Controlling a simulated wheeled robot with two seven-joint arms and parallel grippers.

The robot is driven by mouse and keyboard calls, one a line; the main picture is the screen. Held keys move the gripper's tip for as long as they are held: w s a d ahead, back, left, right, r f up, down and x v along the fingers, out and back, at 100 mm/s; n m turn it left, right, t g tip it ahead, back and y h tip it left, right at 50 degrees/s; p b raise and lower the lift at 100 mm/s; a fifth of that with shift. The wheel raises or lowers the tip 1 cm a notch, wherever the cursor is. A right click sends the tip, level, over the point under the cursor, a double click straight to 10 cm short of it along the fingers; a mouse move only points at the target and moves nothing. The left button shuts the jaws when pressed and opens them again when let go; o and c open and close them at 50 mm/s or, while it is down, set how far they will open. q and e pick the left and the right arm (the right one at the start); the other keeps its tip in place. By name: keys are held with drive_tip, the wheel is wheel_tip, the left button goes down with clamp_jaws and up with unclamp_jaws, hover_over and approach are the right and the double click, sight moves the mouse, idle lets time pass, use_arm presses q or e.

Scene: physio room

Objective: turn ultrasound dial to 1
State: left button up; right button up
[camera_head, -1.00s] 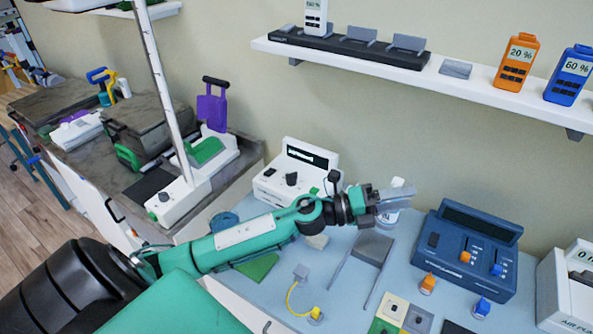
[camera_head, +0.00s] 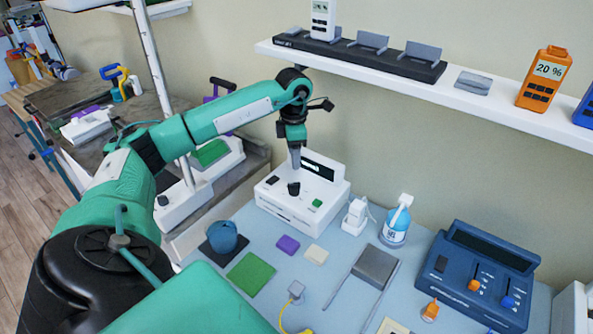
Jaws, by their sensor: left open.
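A white box-shaped unit (camera_head: 303,208) with a dark display stands at the back of the light blue table. I take it to be the ultrasound unit; its label is too small to read. The dial's setting cannot be read. My left gripper (camera_head: 295,163) points down just above and behind the dial, apart from it as far as I can tell. It is open and empty. My right gripper is out of view.
A white handpiece (camera_head: 355,215) and a blue-labelled bottle (camera_head: 397,222) stand right of the unit. A blue cup (camera_head: 222,236) is at its front left. The wall shelf (camera_head: 480,107) overhangs the table's back. A blue console (camera_head: 478,275) stands at right.

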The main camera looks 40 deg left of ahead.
sight(294, 183)
use_arm(q)
wheel_tip(294, 183, down, 12)
drive_tip(key=p, duration=0.4)
drive_tip(key=shift+r+p, duration=0.1)
drive_tip(key=shift+p, duration=0.2)
drive_tip(key=c, duration=1)
